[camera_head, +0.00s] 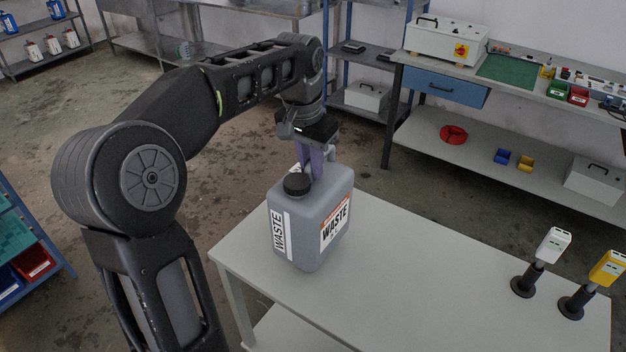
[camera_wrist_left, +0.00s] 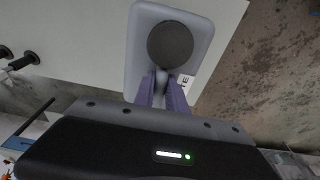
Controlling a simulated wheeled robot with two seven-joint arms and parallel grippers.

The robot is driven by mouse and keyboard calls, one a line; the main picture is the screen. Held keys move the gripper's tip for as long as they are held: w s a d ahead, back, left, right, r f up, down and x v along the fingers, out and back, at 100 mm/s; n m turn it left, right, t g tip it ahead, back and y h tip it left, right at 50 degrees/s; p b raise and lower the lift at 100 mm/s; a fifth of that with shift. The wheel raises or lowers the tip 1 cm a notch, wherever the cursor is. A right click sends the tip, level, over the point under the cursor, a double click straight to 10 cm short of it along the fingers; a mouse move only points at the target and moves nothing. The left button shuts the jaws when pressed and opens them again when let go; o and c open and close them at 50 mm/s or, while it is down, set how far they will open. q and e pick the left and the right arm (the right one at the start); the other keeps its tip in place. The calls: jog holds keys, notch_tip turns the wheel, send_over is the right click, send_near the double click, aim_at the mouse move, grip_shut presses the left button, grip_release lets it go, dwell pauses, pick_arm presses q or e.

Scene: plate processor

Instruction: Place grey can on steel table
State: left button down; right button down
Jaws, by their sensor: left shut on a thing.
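The grey can (camera_head: 310,225) is a jerry can with a black cap and "WASTE" labels. It is upright at the near-left part of a pale table (camera_head: 430,260). I cannot tell whether its base touches the top. My left gripper (camera_head: 313,168) comes down from above, its purple fingers shut on the can's handle behind the cap. In the left wrist view, the can (camera_wrist_left: 137,70) and its cap show beyond the fingers (camera_wrist_left: 162,92). My right gripper is not in view.
Two stands hold a white device (camera_head: 553,245) and a yellow device (camera_head: 607,268) at the table's right. A workbench (camera_head: 420,60) with boxes and bins stands at the back right. Shelves with bottles (camera_head: 35,50) are far left. Open floor (camera_head: 60,110) lies between.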

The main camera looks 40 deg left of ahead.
pick_arm(q)
jog(key=shift+f, duration=0.1)
notch_tip(320, 180, down, 4)
jog(key=shift+r, duration=0.25)
jog(key=shift+f, duration=0.15)
jog(key=c, duration=1.4)
grip_release()
jog(key=shift+o, duration=0.2)
